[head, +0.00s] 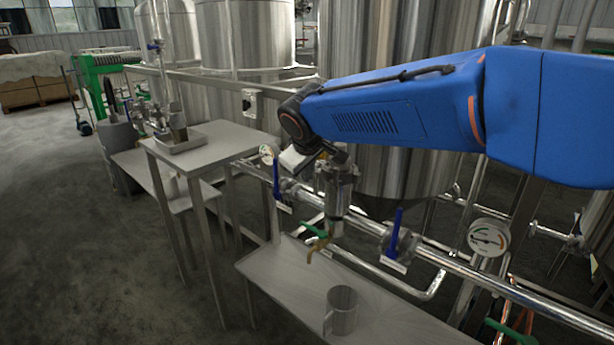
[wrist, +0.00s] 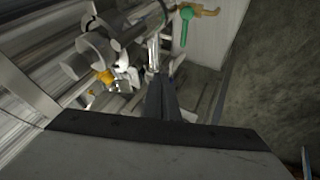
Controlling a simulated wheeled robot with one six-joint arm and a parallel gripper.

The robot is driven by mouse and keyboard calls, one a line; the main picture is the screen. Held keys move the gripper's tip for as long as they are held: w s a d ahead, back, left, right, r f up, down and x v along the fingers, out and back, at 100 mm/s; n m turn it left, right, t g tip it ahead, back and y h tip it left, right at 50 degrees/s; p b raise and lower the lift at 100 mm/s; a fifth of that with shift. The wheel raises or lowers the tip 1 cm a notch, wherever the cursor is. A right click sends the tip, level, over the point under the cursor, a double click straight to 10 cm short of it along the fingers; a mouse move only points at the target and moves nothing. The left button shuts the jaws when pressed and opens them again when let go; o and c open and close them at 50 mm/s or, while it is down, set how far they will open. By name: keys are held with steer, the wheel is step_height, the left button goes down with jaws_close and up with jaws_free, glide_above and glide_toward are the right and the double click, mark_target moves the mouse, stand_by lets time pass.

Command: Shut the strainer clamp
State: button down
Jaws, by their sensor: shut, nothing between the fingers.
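The strainer (head: 337,192) is an upright metal body on the pipe run, just below and right of my wrist in the head view. My gripper (head: 342,155) is at its top, partly hidden by my own arm. In the wrist view my gripper (wrist: 162,92) points away with its dark fingers together and nothing between them. Bright metal fittings (wrist: 122,80) lie just left of and beyond the fingertips; I cannot tell which of them is the clamp or how it stands. Whether the fingers touch anything is unclear.
A brass tap with a green handle (head: 314,232) sits below the strainer, over a bench (head: 270,268) holding a metal mug (head: 341,312). Blue-handled valves (head: 277,181) (head: 397,235) flank the strainer. Gauges (head: 267,153) (head: 488,237) stand on the pipe. A tall table (head: 222,140) is left.

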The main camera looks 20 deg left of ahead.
steer(key=v, duration=0.8)
steer(key=s+d+f+m+g+h, duration=0.1)
steer(key=s+d+f+m, duration=0.15)
steer(key=d, duration=1.35)
steer(key=s+d+f+m+h, duration=0.1)
steer(key=s+d+m, duration=0.15)
steer(key=d, duration=1.45)
steer(key=s+d+f+m, duration=0.4)
steer(key=s+d+f, duration=0.3)
steer(key=s+d, duration=0.2)
steer(key=s+d+f+m+g, duration=0.1)
steer(key=s+d+f+m, duration=0.2)
steer(key=s+d+f, duration=0.4)
steer(key=shift+s+d+m, duration=0.4)
steer(key=shift+s+d, duration=0.75)
steer(key=shift+s, duration=1.25)
